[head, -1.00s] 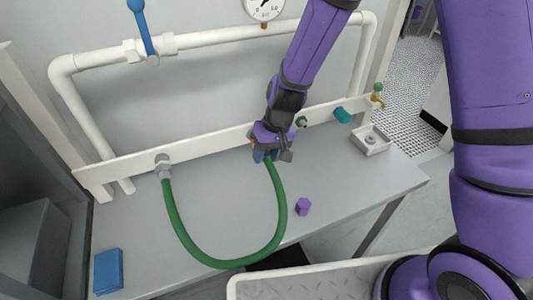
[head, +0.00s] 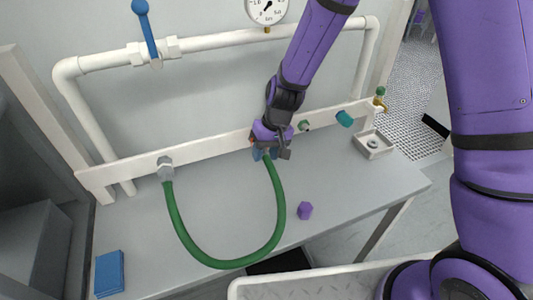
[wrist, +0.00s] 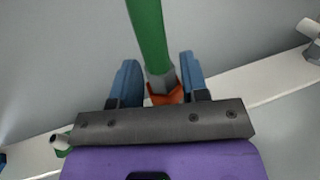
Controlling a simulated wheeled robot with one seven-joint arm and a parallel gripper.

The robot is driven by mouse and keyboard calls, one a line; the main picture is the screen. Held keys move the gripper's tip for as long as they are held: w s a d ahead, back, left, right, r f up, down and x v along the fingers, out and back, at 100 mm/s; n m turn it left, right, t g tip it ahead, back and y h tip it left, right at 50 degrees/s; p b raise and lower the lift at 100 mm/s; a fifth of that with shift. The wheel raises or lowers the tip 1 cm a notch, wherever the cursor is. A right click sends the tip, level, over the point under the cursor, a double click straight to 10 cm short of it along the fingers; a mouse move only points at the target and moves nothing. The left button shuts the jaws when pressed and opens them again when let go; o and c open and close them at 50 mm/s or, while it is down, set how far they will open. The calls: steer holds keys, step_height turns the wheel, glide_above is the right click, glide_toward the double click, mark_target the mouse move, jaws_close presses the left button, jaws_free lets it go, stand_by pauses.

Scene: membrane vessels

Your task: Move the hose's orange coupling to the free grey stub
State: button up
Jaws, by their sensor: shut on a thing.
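The green hose (head: 225,263) loops over the bench from a grey fitting (head: 165,170) at the rail's left to my gripper (head: 265,153). In the wrist view, my gripper's blue fingers (wrist: 157,85) are closed around the orange coupling (wrist: 164,95), below the hose's grey ferrule (wrist: 160,80). My gripper is close to the rail; whether the coupling sits on a stub there is hidden. A small grey stub with a green base (head: 304,125) stands on the rail just right of my gripper. It also shows at the left of the wrist view (wrist: 59,141).
The white rail (head: 215,147) runs along the wall, with a teal fitting (head: 345,118) and a brass tap (head: 379,105) farther right. A small grey tray (head: 374,148), a purple hex piece (head: 305,210) and a blue block (head: 109,272) are on the bench.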

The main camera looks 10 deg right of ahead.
steer(key=shift+w, duration=0.15)
steer(key=o, duration=1.2)
steer(key=shift+w, duration=0.1)
steer(key=s+d+r+t, duration=0.1)
steer(key=d+r, duration=0.3)
steer(key=r, duration=0.6)
steer(key=s+d+r, duration=0.1)
steer(key=d+r, duration=0.4)
steer(key=r, duration=0.4)
steer(key=s+d+r+m+t+h, duration=0.1)
steer(key=s+d+r, duration=0.3)
steer(key=s+d, duration=0.1)
steer(key=s+d+r+m+t+h, duration=0.1)
steer(key=s+d+r+t, duration=0.1)
steer(key=s+d+r, duration=0.3)
steer(key=s+d+r+m+t+h, duration=0.1)
steer(key=s+d+r, duration=0.3)
steer(key=s, duration=0.6)
steer(key=shift+d+r+t, duration=0.25)
steer(key=shift+d+t, duration=0.25)
steer(key=shift+d, duration=0.6)
